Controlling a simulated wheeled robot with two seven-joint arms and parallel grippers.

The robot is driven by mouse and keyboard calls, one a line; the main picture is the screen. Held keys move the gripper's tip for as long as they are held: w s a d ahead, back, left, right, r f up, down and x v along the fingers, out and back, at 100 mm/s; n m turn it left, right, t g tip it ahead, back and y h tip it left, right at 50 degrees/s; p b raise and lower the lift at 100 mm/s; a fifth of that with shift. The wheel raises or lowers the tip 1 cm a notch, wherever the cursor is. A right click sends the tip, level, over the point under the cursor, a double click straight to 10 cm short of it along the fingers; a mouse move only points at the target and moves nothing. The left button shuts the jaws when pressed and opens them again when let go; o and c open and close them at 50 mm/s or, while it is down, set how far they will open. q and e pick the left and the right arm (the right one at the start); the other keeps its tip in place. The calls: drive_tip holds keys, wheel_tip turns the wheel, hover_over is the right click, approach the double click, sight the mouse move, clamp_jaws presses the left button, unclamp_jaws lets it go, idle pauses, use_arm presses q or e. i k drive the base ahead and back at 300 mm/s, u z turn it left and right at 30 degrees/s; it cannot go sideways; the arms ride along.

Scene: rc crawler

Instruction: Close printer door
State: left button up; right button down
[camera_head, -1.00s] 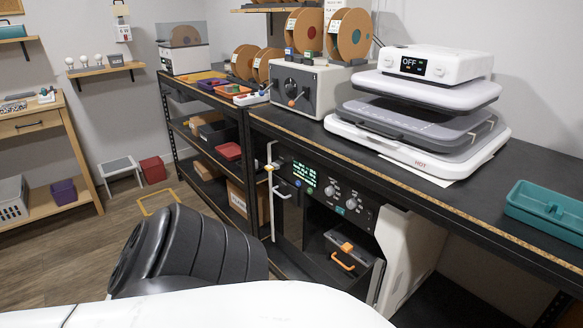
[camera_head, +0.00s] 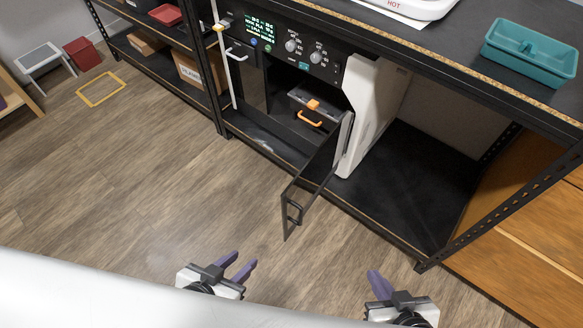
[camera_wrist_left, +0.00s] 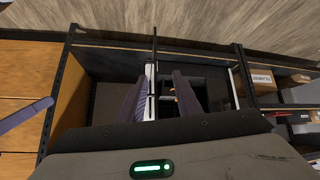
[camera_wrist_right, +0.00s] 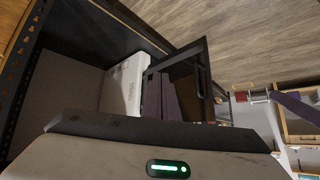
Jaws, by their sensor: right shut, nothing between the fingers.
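The printer stands under the bench, with a black control panel (camera_head: 290,47) and a white side (camera_head: 370,105). Its dark-framed door (camera_head: 318,172) is open, swung out over the floor with its handle (camera_head: 293,212) at the free end. The door shows edge-on in the left wrist view (camera_wrist_left: 154,50) and as a frame in the right wrist view (camera_wrist_right: 204,68). My left gripper (camera_head: 243,259) is open and empty, left of the door and nearer me. My right gripper (camera_head: 373,273) is shut and empty, right of the door; its fingers are together in the right wrist view (camera_wrist_right: 160,92).
Inside the printer is a dark box with an orange handle (camera_head: 310,118). A black shelf post (camera_head: 430,262) and lower shelf (camera_head: 415,190) stand to the right. A teal tray (camera_head: 530,50) lies on the bench. The wooden floor (camera_head: 150,190) left of the door is clear.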

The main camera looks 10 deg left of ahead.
sight(302, 191)
drive_tip(key=i, duration=0.45)
drive_tip(key=u, duration=1.05)
drive_tip(key=k, duration=1.35)
drive_tip(key=z, duration=0.75)
drive_tip(key=i, duration=0.5)
drive_tip(key=z, duration=0.05)
